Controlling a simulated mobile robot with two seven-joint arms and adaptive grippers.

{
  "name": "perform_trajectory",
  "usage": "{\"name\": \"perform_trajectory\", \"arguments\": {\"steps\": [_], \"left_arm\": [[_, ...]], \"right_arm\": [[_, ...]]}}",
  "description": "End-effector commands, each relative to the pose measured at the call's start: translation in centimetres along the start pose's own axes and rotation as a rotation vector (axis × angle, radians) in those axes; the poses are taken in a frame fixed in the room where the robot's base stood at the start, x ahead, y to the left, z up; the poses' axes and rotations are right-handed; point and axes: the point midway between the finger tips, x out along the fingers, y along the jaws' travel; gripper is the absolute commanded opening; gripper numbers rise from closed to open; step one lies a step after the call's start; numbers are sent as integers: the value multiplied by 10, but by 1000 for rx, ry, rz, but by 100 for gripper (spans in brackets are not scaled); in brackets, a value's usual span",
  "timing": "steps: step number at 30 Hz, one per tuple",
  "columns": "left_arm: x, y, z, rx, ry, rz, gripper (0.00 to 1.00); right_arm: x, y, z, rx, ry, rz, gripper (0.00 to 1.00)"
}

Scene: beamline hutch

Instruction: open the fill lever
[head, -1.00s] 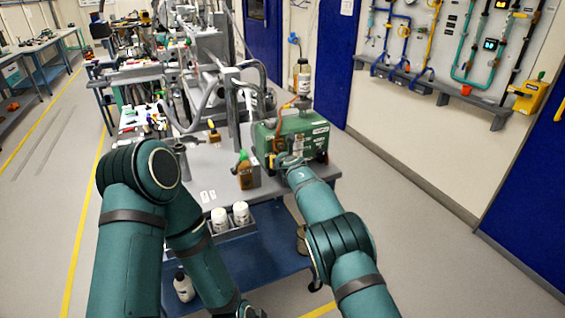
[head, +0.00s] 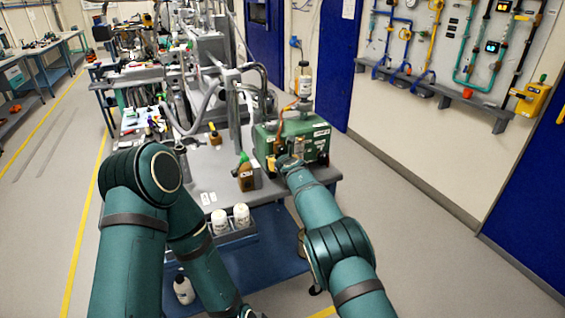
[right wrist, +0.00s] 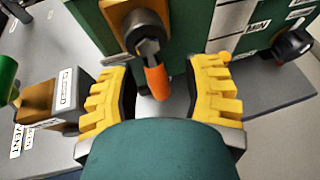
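The fill lever, a short handle with an orange tip (right wrist: 157,82), hangs downward and slightly tilted from a metal fitting on the front of a green box (head: 312,142). My right gripper (right wrist: 162,100) is open. Its yellow ribbed fingers stand on either side of the lever, with visible gaps and no clear contact. In the head view the right gripper (head: 285,162) is small at the box's front, and the lever there is too small to make out. My left arm runs off the bottom edge, with its gripper out of view.
A block labelled VENT (right wrist: 45,105) is left of the lever, and a black knob (right wrist: 292,44) is at right.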

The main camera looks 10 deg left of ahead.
Motion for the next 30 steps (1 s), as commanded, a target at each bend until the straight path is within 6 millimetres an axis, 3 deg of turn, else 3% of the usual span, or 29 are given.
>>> {"name": "perform_trajectory", "arguments": {"steps": [8, 24, 30], "left_arm": [[0, 0, 0, 0, 0, 0, 70], [0, 0, 0, 0, 0, 0, 70], [0, 0, 0, 0, 0, 0, 70]], "right_arm": [[-4, 1, 9, -3, -2, 2, 49], [-33, -2, 82, -2, -3, 0, 49], [-38, -2, 92, 0, -1, 0, 49]]}}
